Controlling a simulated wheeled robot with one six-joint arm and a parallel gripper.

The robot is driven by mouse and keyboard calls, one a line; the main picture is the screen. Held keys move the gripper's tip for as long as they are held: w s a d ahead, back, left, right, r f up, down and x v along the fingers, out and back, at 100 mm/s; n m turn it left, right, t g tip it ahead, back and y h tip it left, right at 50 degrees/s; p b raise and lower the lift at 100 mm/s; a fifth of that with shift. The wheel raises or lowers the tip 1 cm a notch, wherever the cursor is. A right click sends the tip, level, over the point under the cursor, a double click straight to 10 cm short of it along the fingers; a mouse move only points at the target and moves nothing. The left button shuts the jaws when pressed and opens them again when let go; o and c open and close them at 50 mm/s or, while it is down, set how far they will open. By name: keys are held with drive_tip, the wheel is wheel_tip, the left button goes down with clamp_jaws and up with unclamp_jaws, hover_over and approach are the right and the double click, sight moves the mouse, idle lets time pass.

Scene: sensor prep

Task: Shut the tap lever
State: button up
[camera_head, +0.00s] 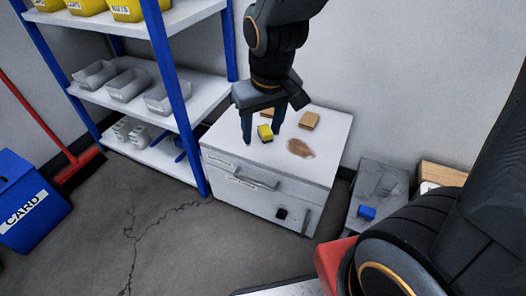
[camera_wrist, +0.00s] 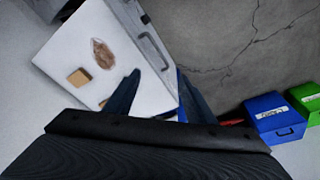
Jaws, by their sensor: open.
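I cannot make out a tap or its lever for certain in either view. A small blue piece (camera_head: 366,212) sits on a grey unit (camera_head: 385,180) at the right of the head view; I cannot tell whether it is a lever. My gripper (camera_head: 262,128) points down over the white cabinet (camera_head: 225,140), left of the grey unit and apart from it. Its blue fingers are spread, with nothing visibly held. The wrist view shows the open fingers (camera_wrist: 160,95) near the cabinet's edge. A yellow and dark block (camera_head: 265,132) appears between or behind the fingers in the head view.
A tan block (camera_head: 309,121) and a brown stain (camera_head: 300,148) are on the cabinet top. A blue-posted shelf (camera_head: 172,90) with bins stands left. A blue CARD bin (camera_head: 25,205) and red broom (camera_head: 75,168) are farther left. The floor (camera_head: 140,225) in front is clear.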

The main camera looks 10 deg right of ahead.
drive_tip(key=s+r+g, duration=0.1)
drive_tip(key=s, duration=0.3)
drive_tip(key=s+a+r, duration=0.1)
drive_tip(key=s+r, duration=0.1)
drive_tip(key=s, duration=0.2)
drive_tip(key=s+a+r+n+g, duration=0.1)
drive_tip(key=s+r, duration=0.1)
drive_tip(key=s, duration=0.2)
drive_tip(key=shift+s+a+g, duration=0.2)
drive_tip(key=shift+s+g, duration=0.1)
drive_tip(key=shift+s, duration=0.05)
drive_tip(key=c, duration=0.4)
drive_tip(key=shift+s, duration=0.15)
drive_tip(key=c, duration=0.3)
clamp_jaws()
